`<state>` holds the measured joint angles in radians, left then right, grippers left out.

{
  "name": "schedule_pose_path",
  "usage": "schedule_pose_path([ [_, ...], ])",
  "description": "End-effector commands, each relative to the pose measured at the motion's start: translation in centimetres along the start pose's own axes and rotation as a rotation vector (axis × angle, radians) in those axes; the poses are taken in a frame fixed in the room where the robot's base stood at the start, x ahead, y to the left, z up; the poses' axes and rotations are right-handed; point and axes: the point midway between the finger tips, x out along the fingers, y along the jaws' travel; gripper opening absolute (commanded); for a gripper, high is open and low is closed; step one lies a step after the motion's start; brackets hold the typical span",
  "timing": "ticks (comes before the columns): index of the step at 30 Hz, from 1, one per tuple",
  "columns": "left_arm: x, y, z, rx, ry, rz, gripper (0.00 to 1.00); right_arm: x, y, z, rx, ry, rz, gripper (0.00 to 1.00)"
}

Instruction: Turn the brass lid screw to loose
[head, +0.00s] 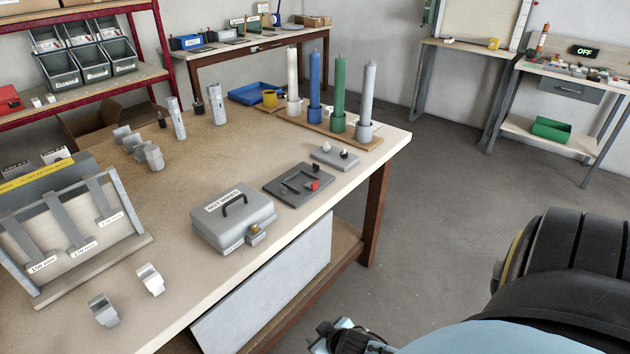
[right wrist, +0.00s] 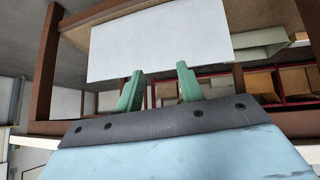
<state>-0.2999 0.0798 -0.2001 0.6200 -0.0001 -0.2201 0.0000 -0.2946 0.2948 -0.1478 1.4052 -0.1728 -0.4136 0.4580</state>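A grey metal case (head: 222,232) with a dark carrying handle and a white label stands near the front edge of the workbench, lid down. The brass lid screw (head: 254,227) shows small and gold on a grey block at the case's front right; its turned position is too small to tell. My right gripper's green fingers are apart and empty in the right wrist view (right wrist: 160,88), facing a white panel. In the head view, part of my right arm's end shows at the bottom, below and right of the case, clear of it. My left gripper is out of view.
A dark tray (head: 273,188) with a red part lies right of the case. A rack (head: 72,228) with labelled profiles stands at left, and two metal pieces lie at the front. Coloured columns stand at the back. The white panel (head: 268,285) hangs under the bench edge.

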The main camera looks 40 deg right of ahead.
Motion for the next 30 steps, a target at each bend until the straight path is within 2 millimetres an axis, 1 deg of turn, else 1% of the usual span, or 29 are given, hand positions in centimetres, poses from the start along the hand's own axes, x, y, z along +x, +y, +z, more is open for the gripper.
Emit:
schedule_pose_path([
  [2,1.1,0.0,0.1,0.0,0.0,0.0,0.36,0.3,-1.6,-2.5,0.034,0.09,-0.011,0.38],
  [3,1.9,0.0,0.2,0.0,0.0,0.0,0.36,0.2,-2.4,-4.4,0.056,0.16,-0.014,0.38],
  [5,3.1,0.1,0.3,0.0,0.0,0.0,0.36,-0.3,-3.4,-7.9,0.095,0.287,-0.01,0.38],
  [6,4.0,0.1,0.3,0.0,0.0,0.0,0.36,-1.0,-3.7,-10.3,0.123,0.377,-0.003,0.38],
  [8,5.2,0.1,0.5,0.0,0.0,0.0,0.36,-2.5,-3.7,-13.5,0.157,0.505,0.016,0.38],
  [9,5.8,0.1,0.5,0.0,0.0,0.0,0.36,-3.6,-3.4,-15.4,0.174,0.581,0.034,0.38],
  [12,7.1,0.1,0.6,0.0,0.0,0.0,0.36,-6.5,-2.3,-18.6,0.201,0.732,0.081,0.38],
  [15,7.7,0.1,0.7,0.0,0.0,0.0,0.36,-8.5,-1.4,-20.2,0.21,0.818,0.116,0.38],
  [17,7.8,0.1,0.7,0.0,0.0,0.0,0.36,-9.1,-1.1,-20.8,0.209,0.843,0.127,0.38],
  [19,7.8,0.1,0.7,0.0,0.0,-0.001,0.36,-9.3,-0.9,-21.3,0.208,0.855,0.131,0.38],
  [23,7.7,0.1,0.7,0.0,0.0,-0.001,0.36,-8.3,-0.6,-22.6,0.204,0.855,0.132,0.38],
  [30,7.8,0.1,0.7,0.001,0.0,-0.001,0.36,-5.1,0.3,-26.2,0.204,0.855,0.131,0.38],
])
